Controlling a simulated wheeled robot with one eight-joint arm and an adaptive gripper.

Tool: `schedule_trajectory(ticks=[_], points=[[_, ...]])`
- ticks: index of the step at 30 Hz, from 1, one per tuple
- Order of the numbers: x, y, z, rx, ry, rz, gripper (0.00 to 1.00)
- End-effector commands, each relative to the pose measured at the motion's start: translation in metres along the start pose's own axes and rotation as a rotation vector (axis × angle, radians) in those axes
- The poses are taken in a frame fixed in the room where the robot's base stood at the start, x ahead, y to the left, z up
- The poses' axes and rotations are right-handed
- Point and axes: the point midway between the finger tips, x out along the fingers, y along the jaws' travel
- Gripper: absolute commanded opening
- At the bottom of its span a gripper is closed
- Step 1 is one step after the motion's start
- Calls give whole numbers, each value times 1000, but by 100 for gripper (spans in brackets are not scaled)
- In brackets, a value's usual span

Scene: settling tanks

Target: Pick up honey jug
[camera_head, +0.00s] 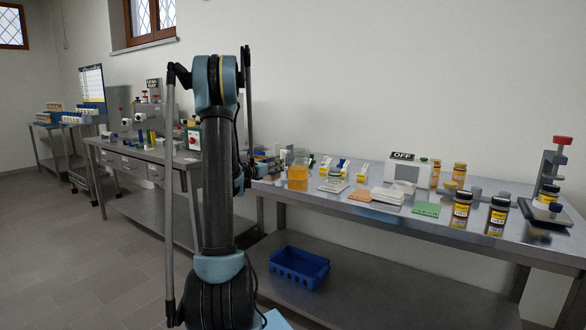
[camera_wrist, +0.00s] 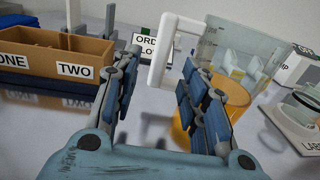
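The honey jug (camera_head: 298,173) stands upright on the steel table, with amber honey in its lower part. In the wrist view the clear jug (camera_wrist: 236,92) is right of centre, its white handle turned toward the left. My gripper (camera_wrist: 160,72) is open and empty, its two fingers apart. The handle shows in the gap between the fingertips, and the right finger overlaps part of the jug's body. I cannot tell whether any finger touches the jug.
A brown box (camera_wrist: 45,57) marked ONE and TWO stands to the left in the wrist view. An order sign (camera_wrist: 152,42) is behind the handle. Several jars, trays and a device marked OFF (camera_head: 405,172) stand along the table. A blue crate (camera_head: 299,268) sits on the lower shelf.

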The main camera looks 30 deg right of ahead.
Motion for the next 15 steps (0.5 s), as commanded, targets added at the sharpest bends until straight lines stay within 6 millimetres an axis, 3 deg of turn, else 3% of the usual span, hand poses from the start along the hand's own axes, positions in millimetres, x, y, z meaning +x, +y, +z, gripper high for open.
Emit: schedule_trajectory(ticks=[10, 15], points=[[20, 0, 0, 0, 0, -1, 40], [43, 0, 1, 0, 0, -1, 40]])
